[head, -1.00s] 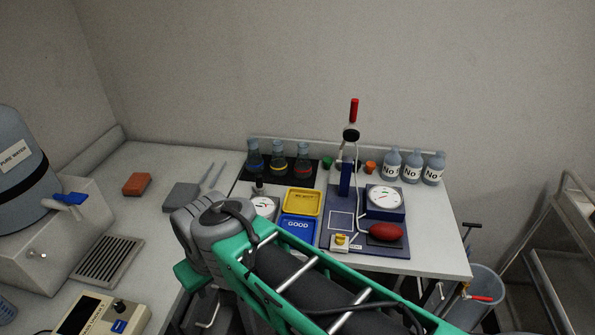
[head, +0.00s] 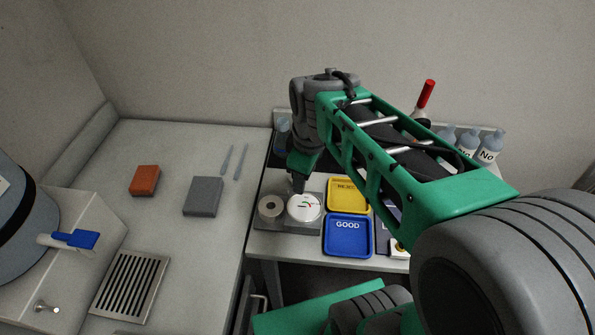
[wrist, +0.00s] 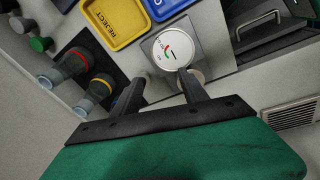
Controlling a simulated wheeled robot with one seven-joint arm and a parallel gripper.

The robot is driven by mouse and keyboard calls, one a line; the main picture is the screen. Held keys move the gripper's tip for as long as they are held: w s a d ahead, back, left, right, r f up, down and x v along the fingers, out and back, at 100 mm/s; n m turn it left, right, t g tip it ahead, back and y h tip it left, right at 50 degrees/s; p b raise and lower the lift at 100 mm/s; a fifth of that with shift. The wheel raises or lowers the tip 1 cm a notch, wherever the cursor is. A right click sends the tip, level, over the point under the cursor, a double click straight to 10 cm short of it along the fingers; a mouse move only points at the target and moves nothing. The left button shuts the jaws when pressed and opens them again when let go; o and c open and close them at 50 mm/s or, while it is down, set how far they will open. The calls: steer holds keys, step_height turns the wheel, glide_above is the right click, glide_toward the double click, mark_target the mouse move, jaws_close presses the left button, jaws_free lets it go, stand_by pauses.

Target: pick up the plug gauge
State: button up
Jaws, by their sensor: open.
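I cannot pick out the plug gauge for certain in either view. A grey plate (head: 287,228) on the right bench carries a small round beige piece with a dark centre (head: 270,206) and a white dial (head: 304,208). My gripper (head: 298,184) reaches down just behind the dial in the head view, its fingers mostly hidden by my arm. In the wrist view my gripper (wrist: 160,78) is open, with nothing seen held between the fingers. The dial (wrist: 172,48) lies just beyond the fingertips, and the round piece (wrist: 197,77) is partly behind the right finger.
A yellow REJECT tray (head: 348,195) and a blue GOOD tray (head: 347,236) lie right of the dial. Flasks with a red band (wrist: 76,60) and a yellow band (wrist: 100,86) stand close to the left finger. The left bench holds an orange block (head: 145,180) and a grey block (head: 203,196).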

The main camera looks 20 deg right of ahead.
steer(key=w+f+n, duration=0.1)
steer(key=w+n, duration=0.2)
steer(key=n, duration=0.1)
steer(key=w+f+n+g+p, duration=0.1)
steer(key=w+n, duration=0.2)
steer(key=n, duration=0.2)
steer(key=w+f+n+g, duration=0.1)
steer(key=w+n, duration=0.2)
steer(key=n, duration=0.1)
steer(key=shift+d+f+n+p, duration=0.3)
steer(key=shift+d+f+p, duration=0.05)
steer(key=shift+d+p, duration=0.05)
steer(key=shift+w+f+n, duration=0.2)
steer(key=shift+f+n, duration=0.1)
steer(key=shift+f, duration=0.05)
step_height(320, 180, down, 7)
steer(key=shift+w+a+f+p, duration=0.1)
steer(key=shift+a+f+p, duration=0.1)
steer(key=shift+p, duration=0.75)
steer(key=shift+c, duration=0.3)
steer(key=shift+r, duration=0.1)
jaws_close()
